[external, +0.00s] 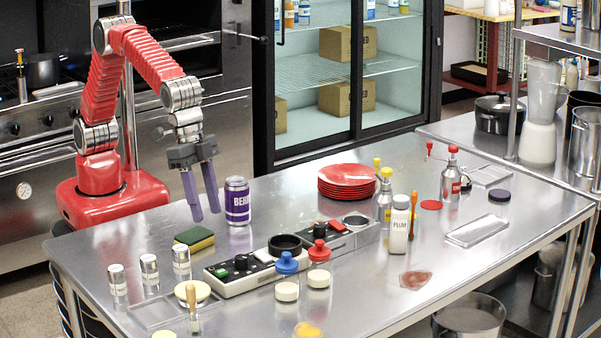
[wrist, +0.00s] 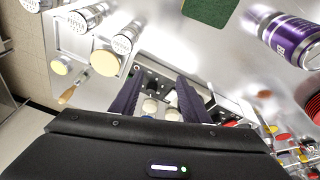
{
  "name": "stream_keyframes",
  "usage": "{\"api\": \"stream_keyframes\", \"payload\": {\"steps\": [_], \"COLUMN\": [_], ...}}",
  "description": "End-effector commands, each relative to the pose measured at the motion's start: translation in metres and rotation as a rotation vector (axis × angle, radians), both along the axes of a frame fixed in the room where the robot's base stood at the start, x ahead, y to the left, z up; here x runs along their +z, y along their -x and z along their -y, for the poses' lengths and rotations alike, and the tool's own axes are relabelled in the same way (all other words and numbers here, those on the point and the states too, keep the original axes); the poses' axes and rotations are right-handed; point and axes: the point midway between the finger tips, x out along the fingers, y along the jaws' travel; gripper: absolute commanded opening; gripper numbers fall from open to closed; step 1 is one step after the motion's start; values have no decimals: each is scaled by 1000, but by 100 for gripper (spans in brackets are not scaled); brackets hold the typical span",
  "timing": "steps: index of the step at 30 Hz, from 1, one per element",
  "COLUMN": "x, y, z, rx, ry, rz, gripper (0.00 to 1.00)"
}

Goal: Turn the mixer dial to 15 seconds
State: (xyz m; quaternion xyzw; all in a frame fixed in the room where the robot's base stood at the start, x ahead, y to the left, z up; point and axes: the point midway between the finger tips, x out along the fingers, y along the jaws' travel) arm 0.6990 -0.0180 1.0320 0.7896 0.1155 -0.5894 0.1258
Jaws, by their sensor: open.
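Two mixer bases stand end to end mid-table in the external view. The nearer mixer base (external: 236,287) is white and dark, with a green button (external: 221,273), a black dial (external: 241,261) and a black ring. The farther grey base (external: 364,238) has a black knob (external: 319,228) and a red button. Dial markings are too small to read. My gripper (external: 206,214) is open and empty, its purple fingers pointing down behind the nearer base, left of a purple can (external: 237,203). In the wrist view a base (wrist: 150,78) shows partly between the fingers (wrist: 160,88).
A green and yellow sponge (external: 194,239) lies between my gripper and the bases. Several shakers (external: 149,273) stand to the left. Blue (external: 286,264) and red (external: 319,252) knobbed items stand close in front.

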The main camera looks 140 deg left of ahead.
Motion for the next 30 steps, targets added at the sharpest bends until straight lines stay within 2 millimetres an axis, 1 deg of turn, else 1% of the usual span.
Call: {"api": "stream_keyframes", "payload": {"steps": [1,15,30], "x": [-2,-11,-10], "y": [7,72,141], "z": [-1,-8,-19], "rx": [2,38,87], "ry": [5,53,97], "rz": [-9,-67,-99], "gripper": [42,42,42]}}
